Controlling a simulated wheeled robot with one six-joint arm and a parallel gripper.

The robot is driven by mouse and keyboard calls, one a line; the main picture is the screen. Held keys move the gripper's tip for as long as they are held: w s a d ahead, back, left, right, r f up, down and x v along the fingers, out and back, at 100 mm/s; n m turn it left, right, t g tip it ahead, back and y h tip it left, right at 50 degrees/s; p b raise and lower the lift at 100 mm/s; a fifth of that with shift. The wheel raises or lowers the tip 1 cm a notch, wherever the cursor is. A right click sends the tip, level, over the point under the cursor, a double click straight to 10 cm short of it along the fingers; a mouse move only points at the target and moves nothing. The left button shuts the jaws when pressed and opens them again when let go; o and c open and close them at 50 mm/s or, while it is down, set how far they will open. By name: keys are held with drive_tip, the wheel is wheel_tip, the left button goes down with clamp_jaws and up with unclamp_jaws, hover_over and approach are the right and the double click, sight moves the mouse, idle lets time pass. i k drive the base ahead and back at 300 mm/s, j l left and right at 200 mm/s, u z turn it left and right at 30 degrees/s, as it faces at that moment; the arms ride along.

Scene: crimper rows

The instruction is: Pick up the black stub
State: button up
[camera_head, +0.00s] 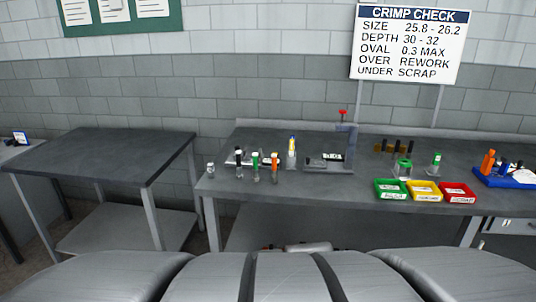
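A small upright piece with a black top and a paler lower end (239,158) stands near the left front of the grey workbench (330,183). It is likely the black stub. A similar piece with a green top (255,162) and one with an orange top (275,162) stand to its right. Other dark upright pieces (398,146) stand at the back right of the bench, too small to tell apart clearly. My gripper is not in view.
A small silver piece (210,168) stands left of the black-topped one. A fixture with a red knob (343,113) is mid-bench. Green (391,195), yellow (424,197) and red (457,199) bins line the front right. An empty dark table (100,150) stands left, beyond a gap.

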sight(240, 175)
drive_tip(key=i+u, duration=0.3)
drive_tip(key=i, duration=0.2)
drive_tip(key=i+l+u, duration=0.15)
drive_tip(key=i+u, duration=0.15)
drive_tip(key=i, duration=0.2)
drive_tip(key=i+l+u, duration=0.3)
drive_tip(key=i, duration=0.2)
drive_tip(key=j, duration=0.1)
